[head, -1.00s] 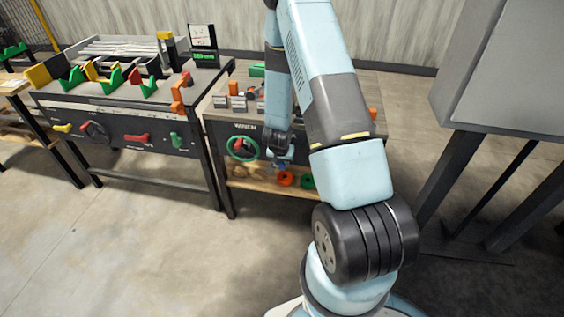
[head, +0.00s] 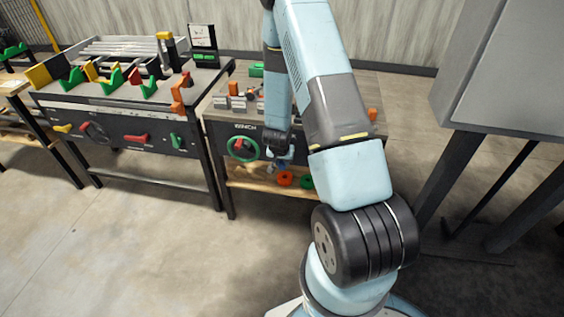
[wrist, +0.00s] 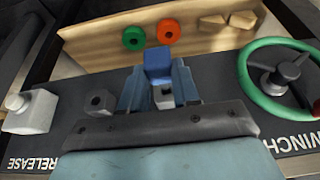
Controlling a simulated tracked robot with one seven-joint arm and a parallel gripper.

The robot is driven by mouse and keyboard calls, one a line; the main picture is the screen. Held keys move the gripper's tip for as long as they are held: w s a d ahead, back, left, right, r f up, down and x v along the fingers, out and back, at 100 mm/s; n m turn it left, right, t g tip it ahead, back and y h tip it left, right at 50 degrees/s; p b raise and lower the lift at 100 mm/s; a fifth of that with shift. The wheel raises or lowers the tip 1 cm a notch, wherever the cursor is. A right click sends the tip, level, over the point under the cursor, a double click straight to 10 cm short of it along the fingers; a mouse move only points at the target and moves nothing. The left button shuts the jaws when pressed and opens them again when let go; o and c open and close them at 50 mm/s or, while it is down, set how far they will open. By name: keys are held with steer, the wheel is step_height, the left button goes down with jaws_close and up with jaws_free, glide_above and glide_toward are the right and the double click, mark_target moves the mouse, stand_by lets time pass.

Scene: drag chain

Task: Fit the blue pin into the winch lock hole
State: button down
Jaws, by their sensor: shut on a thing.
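In the wrist view, the blue pin (wrist: 158,64) is held between the fingers of my gripper (wrist: 158,84), which is shut on it. A grey piece with a dark spot shows between the fingers just below the pin; I cannot tell whether it belongs to the pin or the panel. A grey square block with a dark hole (wrist: 98,102) is on the dark winch panel (wrist: 222,92), left of the fingers and apart from the pin. In the head view, my gripper (head: 282,154) is in front of the winch panel, small and partly hidden by my arm.
A green handwheel (wrist: 243,75) is right of the gripper and a grey release knob (wrist: 30,111) is left. Green (wrist: 133,38) and orange (wrist: 168,31) ring-like parts lie on the wooden shelf (wrist: 100,41). A second bench (head: 120,105) with coloured handles stands left.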

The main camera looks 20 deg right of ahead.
mark_target(281, 165)
steer(key=shift+w+d, duration=0.6)
steer(key=shift+w, duration=0.25)
steer(key=shift+w+d, duration=0.55)
steer(key=shift+w, duration=0.3)
stand_by(0.6)
steer(key=c, duration=0.7)
jaws_free()
steer(key=shift+c, duration=0.2)
steer(key=v, duration=1.3)
steer(key=shift+s+r, duration=0.15)
steer(key=shift+r, duration=0.15)
steer(key=shift+a, duration=0.1)
